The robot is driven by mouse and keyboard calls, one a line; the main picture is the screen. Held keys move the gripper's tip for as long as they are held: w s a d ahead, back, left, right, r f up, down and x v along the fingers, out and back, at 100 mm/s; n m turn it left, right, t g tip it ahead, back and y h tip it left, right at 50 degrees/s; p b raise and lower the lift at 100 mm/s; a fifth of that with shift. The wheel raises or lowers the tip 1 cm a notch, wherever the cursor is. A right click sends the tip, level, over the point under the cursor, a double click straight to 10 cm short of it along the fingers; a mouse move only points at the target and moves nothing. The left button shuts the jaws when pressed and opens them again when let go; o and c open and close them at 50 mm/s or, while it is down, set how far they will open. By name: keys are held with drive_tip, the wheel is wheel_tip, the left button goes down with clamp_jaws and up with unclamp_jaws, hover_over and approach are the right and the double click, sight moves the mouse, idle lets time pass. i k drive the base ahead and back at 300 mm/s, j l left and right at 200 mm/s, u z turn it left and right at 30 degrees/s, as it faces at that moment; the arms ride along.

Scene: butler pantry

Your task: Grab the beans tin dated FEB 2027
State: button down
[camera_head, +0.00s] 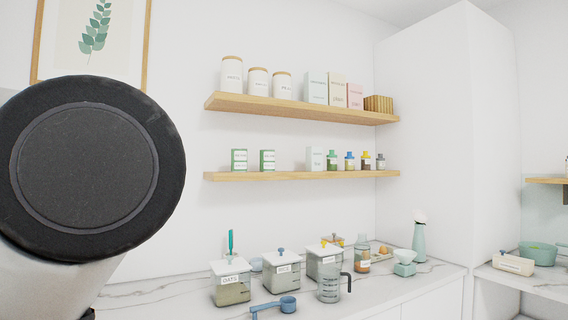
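Two small green-and-white labelled containers stand on the lower wooden shelf, the left one (239,160) and the right one (267,160) a short gap apart. Their print is too small to read, so I cannot tell whether either is a beans tin or carries the date FEB 2027. No other thing in view can be made out as a beans tin. My gripper is not in view. A large dark round end of my own arm covers the left side of the picture and hides what is behind it.
The lower shelf (290,176) also holds a pale carton (315,158) and several small jars. The upper shelf (300,108) holds canisters and boxes. The marble counter (160,291) below carries lidded containers, a measuring jug (329,287) and a blue scoop (275,307). A tall white cabinet (440,150) stands right.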

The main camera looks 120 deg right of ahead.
sight(267, 155)
drive_tip(key=z, duration=4.05)
drive_tip(key=u, duration=0.45)
drive_tip(key=l+u, duration=0.85)
drive_tip(key=l, duration=0.15)
